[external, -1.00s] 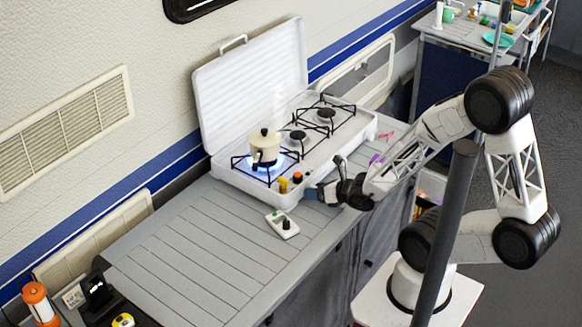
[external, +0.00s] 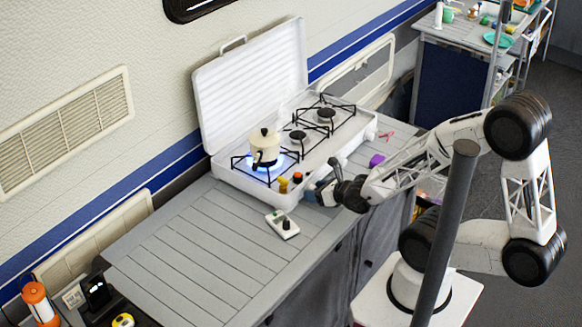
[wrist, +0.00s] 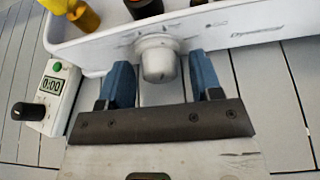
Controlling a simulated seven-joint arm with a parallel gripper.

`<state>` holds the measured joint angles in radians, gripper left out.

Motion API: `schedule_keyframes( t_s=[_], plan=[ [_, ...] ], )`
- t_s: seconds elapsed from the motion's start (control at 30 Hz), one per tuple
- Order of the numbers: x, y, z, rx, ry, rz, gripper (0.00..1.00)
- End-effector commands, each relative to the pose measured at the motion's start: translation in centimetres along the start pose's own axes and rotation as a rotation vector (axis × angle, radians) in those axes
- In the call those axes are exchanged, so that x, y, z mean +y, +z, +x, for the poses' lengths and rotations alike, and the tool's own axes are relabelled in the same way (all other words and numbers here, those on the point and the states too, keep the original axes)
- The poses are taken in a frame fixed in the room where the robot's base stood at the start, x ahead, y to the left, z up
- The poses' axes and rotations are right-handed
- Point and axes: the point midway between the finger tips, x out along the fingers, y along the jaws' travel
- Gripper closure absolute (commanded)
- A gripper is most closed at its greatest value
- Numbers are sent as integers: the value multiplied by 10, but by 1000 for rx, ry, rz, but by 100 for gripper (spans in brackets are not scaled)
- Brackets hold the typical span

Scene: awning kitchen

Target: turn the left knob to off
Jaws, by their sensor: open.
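The white knob (wrist: 158,58) sits on the stove's white front panel in the wrist view. My gripper (wrist: 163,76) is open, with one blue finger on each side of the knob; contact cannot be told. In the external view my gripper (external: 314,191) is low at the stove's front edge and hides the knob. The white camping stove (external: 348,147) stands open on the counter. A blue flame (external: 283,163) burns at its left burner under a cream pot (external: 264,143).
Small yellow (external: 283,185) and orange-topped (external: 297,178) containers stand on the stove's front left. A white timer (external: 281,225) with a black knob lies on the counter left of my gripper. A purple item (external: 376,160) lies to the right.

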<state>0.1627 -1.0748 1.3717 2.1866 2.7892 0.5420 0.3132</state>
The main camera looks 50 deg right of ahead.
Motion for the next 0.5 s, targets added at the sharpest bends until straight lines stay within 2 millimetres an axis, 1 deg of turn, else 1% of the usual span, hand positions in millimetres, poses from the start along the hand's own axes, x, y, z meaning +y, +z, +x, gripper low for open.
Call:
schedule_keyframes(
  t_s=[0.5],
  plan=[
    [0,0,0,0,-28,-70,41]
  ],
)
